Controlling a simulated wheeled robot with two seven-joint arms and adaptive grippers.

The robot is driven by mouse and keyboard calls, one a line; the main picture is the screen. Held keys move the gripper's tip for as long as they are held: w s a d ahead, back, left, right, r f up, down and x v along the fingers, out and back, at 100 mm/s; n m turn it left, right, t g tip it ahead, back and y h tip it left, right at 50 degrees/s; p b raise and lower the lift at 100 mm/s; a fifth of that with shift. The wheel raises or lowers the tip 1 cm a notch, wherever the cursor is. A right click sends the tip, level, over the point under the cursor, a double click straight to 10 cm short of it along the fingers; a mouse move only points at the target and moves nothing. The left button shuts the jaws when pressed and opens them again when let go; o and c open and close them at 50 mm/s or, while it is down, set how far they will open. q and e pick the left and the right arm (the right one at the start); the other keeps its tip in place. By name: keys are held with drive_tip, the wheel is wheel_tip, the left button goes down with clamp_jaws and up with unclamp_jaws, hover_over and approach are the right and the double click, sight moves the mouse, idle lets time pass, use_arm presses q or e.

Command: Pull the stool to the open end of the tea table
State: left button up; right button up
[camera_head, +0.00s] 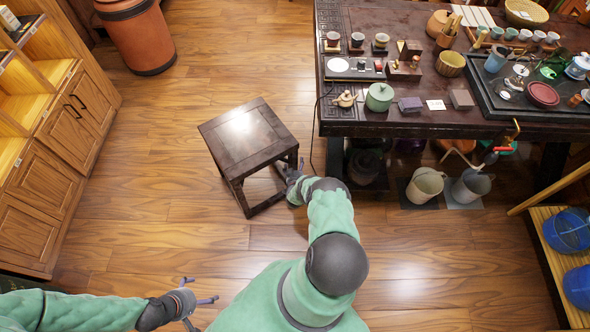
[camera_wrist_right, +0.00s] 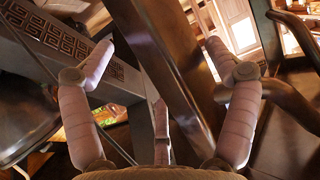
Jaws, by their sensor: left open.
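The dark square stool (camera_head: 247,135) stands upright and slightly turned on the floor, left of the dark tea table (camera_head: 400,122). My right gripper (camera_head: 291,177) is at the stool's right-hand leg, below seat height. In the right wrist view, my right gripper (camera_wrist_right: 160,46) has its fingers spread on both sides of a dark wooden leg (camera_wrist_right: 172,70), with gaps visible between fingers and wood. My left gripper (camera_head: 204,289) is open and empty over the floor at the lower left, apart from the stool.
A wooden cabinet (camera_head: 62,150) lines the left side and a brown round bin (camera_head: 137,32) stands at the back. Two pails (camera_head: 424,186) (camera_head: 471,185) sit under the table's front edge. A shelf with blue items (camera_head: 568,230) is at right. Floor left of the stool is clear.

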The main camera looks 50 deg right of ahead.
drive_tip(key=shift+a+f, duration=0.15)
drive_tip(key=shift+a, duration=0.1)
drive_tip(key=shift+a, duration=0.1)
drive_tip(key=shift+s+a, duration=0.15)
drive_tip(key=shift+a, duration=0.05)
drive_tip(key=v, duration=1.1)
drive_tip(key=shift+s+r, duration=0.2)
drive_tip(key=shift+a, duration=0.1)
